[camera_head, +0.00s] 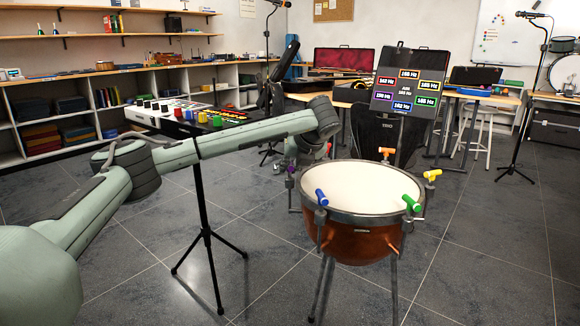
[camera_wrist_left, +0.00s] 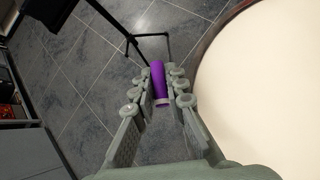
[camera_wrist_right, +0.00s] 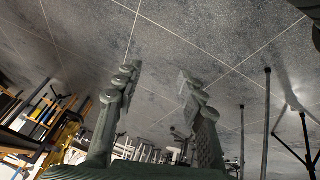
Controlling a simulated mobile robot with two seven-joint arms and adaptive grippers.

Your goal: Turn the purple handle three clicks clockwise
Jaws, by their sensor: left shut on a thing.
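The kettledrum (camera_head: 360,240) stands on the floor with a white head and a copper bowl. The purple handle (camera_wrist_left: 158,88) is at its left rim, and it also shows small in the head view (camera_head: 290,169). My left gripper (camera_wrist_left: 163,78) is shut on the purple handle, with one finger on each side. Its tips are partly hidden behind the arm in the head view. My right gripper (camera_wrist_right: 158,74) is open and empty over bare floor in the right wrist view. The right arm does not show in the head view.
Blue (camera_head: 321,197), green (camera_head: 411,203), yellow (camera_head: 432,175) and orange (camera_head: 388,153) handles stand around the drum rim. A board with Hz labels (camera_head: 408,82) stands behind it. A black stand (camera_head: 203,215) is left of the drum, below my left arm. Floor at front right is clear.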

